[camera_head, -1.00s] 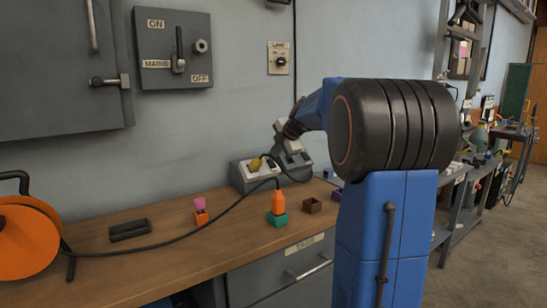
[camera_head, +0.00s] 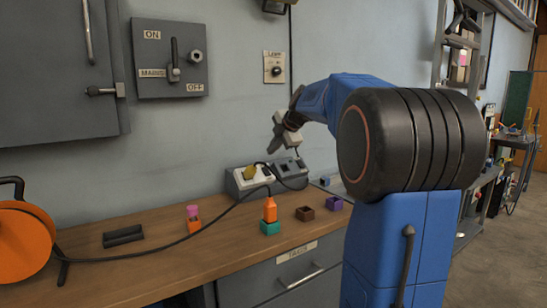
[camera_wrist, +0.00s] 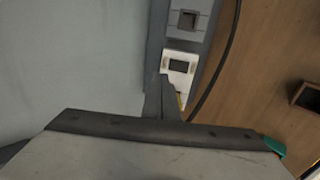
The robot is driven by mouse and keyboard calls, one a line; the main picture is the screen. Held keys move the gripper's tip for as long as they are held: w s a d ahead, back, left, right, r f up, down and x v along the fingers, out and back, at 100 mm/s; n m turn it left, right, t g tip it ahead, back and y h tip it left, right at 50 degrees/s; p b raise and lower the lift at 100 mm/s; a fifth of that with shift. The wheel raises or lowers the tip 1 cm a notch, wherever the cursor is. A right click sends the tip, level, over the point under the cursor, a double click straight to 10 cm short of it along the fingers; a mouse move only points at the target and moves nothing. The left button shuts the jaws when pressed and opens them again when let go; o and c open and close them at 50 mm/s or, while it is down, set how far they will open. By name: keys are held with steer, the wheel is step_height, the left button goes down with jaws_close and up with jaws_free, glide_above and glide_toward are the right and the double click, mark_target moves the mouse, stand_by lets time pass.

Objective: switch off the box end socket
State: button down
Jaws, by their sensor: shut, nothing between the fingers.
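The socket box (camera_head: 232,190) stands on the bench against the wall. Its left part has a white face (camera_head: 240,184) with a yellow plug (camera_head: 249,173) in it; its right part has a grey face (camera_head: 288,167). In the wrist view the white face (camera_wrist: 193,58) carries a dark rectangular switch (camera_wrist: 179,66), and the grey face (camera_wrist: 205,22) has a dark square. I cannot tell the switch's position. My gripper (camera_head: 273,149) is shut and empty, above the box and apart from it. In the wrist view its fingertips (camera_wrist: 163,78) overlap the white face's edge and partly hide the yellow plug.
A black cable (camera_head: 150,249) runs from the orange reel (camera_head: 25,240) to the box. Small coloured blocks, an orange connector (camera_head: 269,211) and a brown holder (camera_head: 305,213) sit on the bench before it. The mains switch (camera_head: 174,72) and lamp switch (camera_head: 275,68) are on the wall.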

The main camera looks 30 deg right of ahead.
steer(key=w+r+v, duration=0.1)
steer(key=v, duration=0.6)
stand_by(0.5)
steer(key=s+a+f+m+g, duration=0.1)
steer(key=s+a+f+m, duration=0.3)
steer(key=s+a+f, duration=0.35)
steer(key=s+a+f+m+g, duration=0.1)
steer(key=s+a+f+m, duration=0.3)
steer(key=s+a, duration=0.55)
steer(key=s+a+f+m+g, duration=0.1)
steer(key=s+a+f+m, duration=0.2)
steer(key=s+f, duration=0.6)
steer(key=s+a+f+m+g, duration=0.1)
steer(key=s+a+f+m, duration=0.3)
steer(key=s+f+m, duration=0.3)
steer(key=s+f, duration=0.3)
steer(key=s, duration=0.2)
steer(key=shift+s+a+f+g, duration=0.25)
steer(key=shift+a+f+g, duration=0.05)
